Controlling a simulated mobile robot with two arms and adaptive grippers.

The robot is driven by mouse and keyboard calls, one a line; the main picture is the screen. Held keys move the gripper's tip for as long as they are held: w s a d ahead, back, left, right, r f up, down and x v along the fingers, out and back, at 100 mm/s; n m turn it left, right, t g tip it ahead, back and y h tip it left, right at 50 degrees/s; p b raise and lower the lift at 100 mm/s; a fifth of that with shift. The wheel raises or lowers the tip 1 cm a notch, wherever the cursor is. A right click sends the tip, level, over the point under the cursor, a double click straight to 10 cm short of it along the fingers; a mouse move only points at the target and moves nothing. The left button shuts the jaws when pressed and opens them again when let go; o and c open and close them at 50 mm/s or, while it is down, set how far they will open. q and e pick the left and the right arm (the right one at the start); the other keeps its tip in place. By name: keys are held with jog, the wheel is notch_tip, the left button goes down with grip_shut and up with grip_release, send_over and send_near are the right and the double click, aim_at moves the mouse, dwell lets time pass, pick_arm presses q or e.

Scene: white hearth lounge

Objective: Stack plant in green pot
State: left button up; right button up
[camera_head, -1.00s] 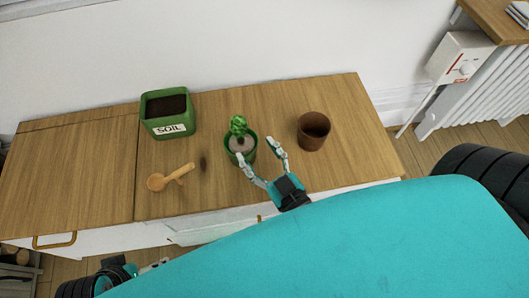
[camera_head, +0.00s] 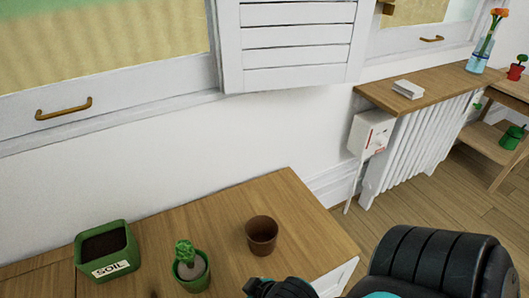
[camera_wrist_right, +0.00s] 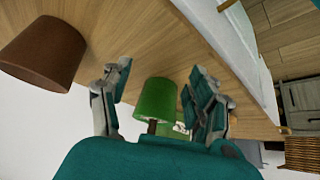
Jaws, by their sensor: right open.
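A small cactus-like plant (camera_head: 184,250) stands in a green pot (camera_head: 193,278) on the wooden cabinet top in the head view. In the right wrist view the green pot (camera_wrist_right: 157,98) lies between the fingers of my right gripper (camera_wrist_right: 160,75), which is open with gaps to the pot. The plant is mostly hidden in that view. My left gripper is not in view.
A brown pot (camera_head: 262,235) stands right of the plant, and also shows in the wrist view (camera_wrist_right: 45,52). A green soil box (camera_head: 107,252) is to the left. Another green pot (camera_head: 512,138) sits on a shelf far right. A white wall closes the back.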

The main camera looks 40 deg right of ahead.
jog(key=s+g, duration=0.1)
jog(key=s+d+g, duration=0.1)
jog(key=s, duration=0.1)
jog(key=s+g, duration=0.1)
jog(key=shift+s+d+r+h, duration=0.15)
jog(key=shift+s+d+h, duration=0.15)
jog(key=shift+d, duration=0.1)
